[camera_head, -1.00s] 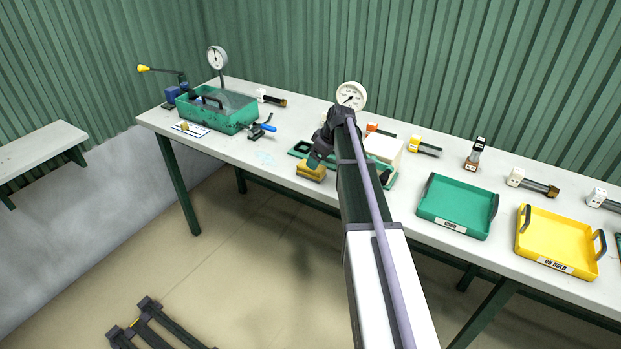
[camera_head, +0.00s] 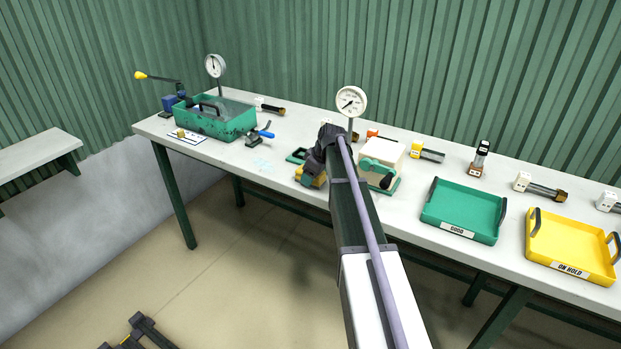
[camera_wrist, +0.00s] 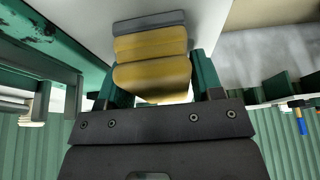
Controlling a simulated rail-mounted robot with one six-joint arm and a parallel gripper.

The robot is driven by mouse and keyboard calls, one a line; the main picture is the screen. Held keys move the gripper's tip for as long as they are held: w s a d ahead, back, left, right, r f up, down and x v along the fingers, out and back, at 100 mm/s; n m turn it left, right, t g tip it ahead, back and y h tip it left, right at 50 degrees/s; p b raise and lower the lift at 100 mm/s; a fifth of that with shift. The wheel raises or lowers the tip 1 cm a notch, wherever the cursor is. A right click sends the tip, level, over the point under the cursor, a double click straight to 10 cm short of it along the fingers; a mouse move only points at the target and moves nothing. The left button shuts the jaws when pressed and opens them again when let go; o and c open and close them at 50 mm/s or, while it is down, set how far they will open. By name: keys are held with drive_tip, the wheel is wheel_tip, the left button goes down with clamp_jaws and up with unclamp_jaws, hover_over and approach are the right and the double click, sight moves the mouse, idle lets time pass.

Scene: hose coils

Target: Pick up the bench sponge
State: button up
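The bench sponge (camera_head: 307,179) is a yellow block at the front edge of the bench, partly hidden by my gripper in the head view. In the wrist view the sponge (camera_wrist: 150,62) shows as two yellow bands with a grey strip at its far end. My gripper (camera_head: 316,170) is down at the sponge. In the wrist view the green fingers of my gripper (camera_wrist: 157,80) stand on either side of the sponge, apart, with a narrow gap visible at the right finger. Whether the left finger touches it cannot be told.
A green fixture with a white block (camera_head: 383,151) stands close right of my gripper, with a dial gauge (camera_head: 351,101) behind. A green toolbox (camera_head: 214,121) is at left. Green (camera_head: 462,211) and yellow (camera_head: 570,247) trays lie at right. The bench left of the sponge is mostly clear.

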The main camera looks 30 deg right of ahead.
drive_tip(key=c, duration=0.5)
drive_tip(key=shift+c, duration=0.2)
wheel_tip(320, 180, up, 10)
drive_tip(key=p, duration=1)
drive_tip(key=shift+r, duration=0.2)
drive_tip(key=shift+f, duration=0.2)
drive_tip(key=o, duration=0.3)
drive_tip(key=shift+c, duration=1.1)
drive_tip(key=shift+r, duration=0.1)
